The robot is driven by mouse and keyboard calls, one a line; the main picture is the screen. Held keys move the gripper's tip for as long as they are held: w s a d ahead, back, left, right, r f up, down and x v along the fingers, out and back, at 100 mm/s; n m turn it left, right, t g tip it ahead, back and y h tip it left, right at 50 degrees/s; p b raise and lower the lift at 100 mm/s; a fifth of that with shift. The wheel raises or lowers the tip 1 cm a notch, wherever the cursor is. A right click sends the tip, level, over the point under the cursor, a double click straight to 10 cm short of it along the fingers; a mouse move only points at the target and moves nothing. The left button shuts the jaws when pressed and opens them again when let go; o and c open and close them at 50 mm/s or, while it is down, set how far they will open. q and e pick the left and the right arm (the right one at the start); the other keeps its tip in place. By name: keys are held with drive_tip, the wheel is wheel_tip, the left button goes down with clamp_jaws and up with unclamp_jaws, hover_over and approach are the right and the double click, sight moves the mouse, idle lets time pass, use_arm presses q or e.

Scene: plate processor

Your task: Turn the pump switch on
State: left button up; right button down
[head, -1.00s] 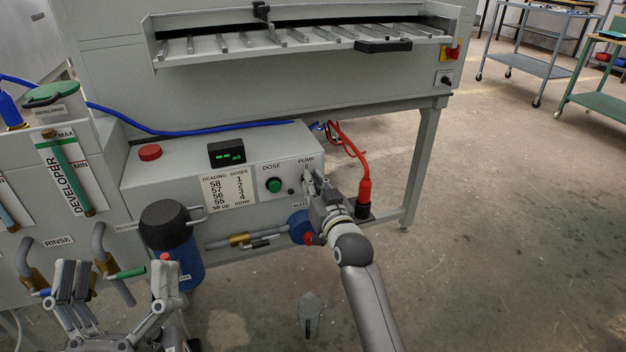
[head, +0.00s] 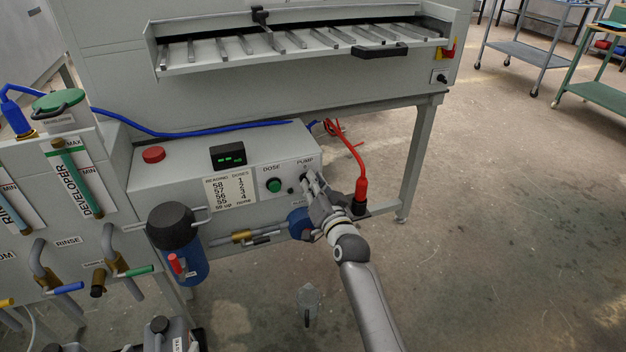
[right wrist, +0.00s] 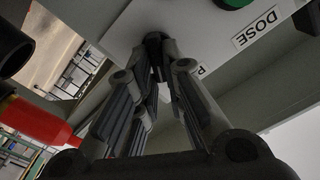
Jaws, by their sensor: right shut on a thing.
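The pump switch is a small dark knob under the PUMP label on the front of the grey control box (head: 150,190). My right gripper (head: 309,182) reaches it from the lower right and covers most of it in the head view. In the right wrist view the dark pump switch (right wrist: 155,40) sits between the fingertips of my right gripper (right wrist: 160,62), which are shut on it. Which way the knob points cannot be told. My left gripper does not show in the head view now.
The green DOSE button (head: 273,185) is just left of the switch. A red connector (head: 361,188) with a red cable stands close to the right of my gripper. A black-capped blue filter (head: 170,225) is at the left. A clear jug (head: 307,300) stands below on the floor.

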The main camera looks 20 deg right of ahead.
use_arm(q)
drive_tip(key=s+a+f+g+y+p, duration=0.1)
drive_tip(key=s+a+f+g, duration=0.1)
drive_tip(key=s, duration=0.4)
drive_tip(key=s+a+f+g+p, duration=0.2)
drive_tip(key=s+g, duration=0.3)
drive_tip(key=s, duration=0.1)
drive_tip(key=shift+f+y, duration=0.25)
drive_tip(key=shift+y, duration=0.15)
use_arm(e)
drive_tip(key=shift+d+f+m, duration=0.1)
drive_tip(key=shift+f+m, duration=0.05)
drive_tip(key=shift+m, duration=1.8)
drive_tip(key=shift+d+f+m, duration=0.15)
drive_tip(key=shift+f+m, duration=0.05)
drive_tip(key=shift+m, duration=1.7)
drive_tip(key=shift+d+f+m, duration=0.1)
drive_tip(key=shift+f+m, duration=0.05)
drive_tip(key=shift+m, duration=1.8)
drive_tip(key=c, duration=1.5)
unclamp_jaws()
